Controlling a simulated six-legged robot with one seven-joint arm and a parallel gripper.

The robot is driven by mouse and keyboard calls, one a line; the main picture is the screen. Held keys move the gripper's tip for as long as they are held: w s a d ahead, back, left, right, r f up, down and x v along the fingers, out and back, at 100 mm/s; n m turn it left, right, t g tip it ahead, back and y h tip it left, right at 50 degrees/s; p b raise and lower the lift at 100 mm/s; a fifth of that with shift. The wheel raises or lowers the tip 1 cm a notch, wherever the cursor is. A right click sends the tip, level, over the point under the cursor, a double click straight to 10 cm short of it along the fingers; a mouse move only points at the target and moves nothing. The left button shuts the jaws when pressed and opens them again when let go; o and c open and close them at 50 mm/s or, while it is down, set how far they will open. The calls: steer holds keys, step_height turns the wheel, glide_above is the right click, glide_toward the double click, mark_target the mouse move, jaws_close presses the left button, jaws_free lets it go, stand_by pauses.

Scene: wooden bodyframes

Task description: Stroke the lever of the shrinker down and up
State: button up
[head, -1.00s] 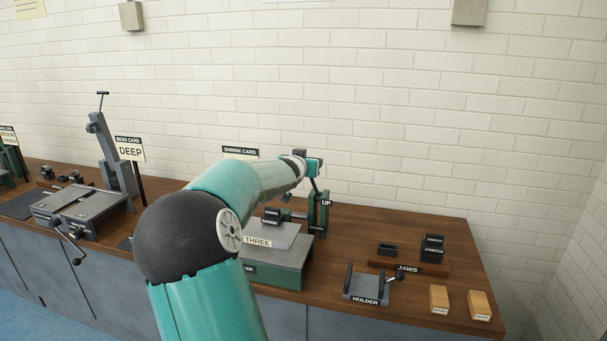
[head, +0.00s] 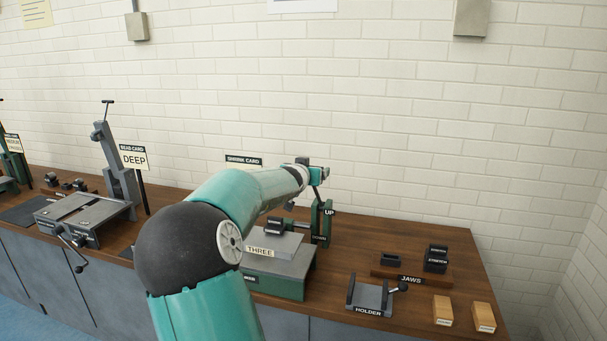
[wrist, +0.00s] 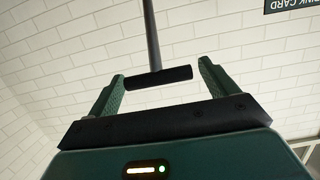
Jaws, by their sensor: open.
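The shrinker (head: 282,279) is a green and grey bench machine with a "THREE" card (head: 259,251) at its front and an "UP" label (head: 329,212) on its right. Its lever is a thin dark rod (wrist: 151,35) ending in a black crossbar handle (wrist: 158,77), seen in the wrist view. My gripper (wrist: 160,72) is open, with its two green fingers on either side of the handle. I cannot tell whether they touch it. In the head view my gripper (head: 316,172) is above the shrinker, and my arm hides part of the machine.
A holder (head: 370,296), a jaws tray (head: 400,270) with dark blocks, and two wooden blocks (head: 443,310) stand to the right. A bead machine (head: 90,207) with a "DEEP" card (head: 134,158) stands left. A brick wall is behind the bench.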

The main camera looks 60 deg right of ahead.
steer(key=v, duration=1.3)
stand_by(0.5)
steer(key=shift+a, duration=0.15)
stand_by(0.5)
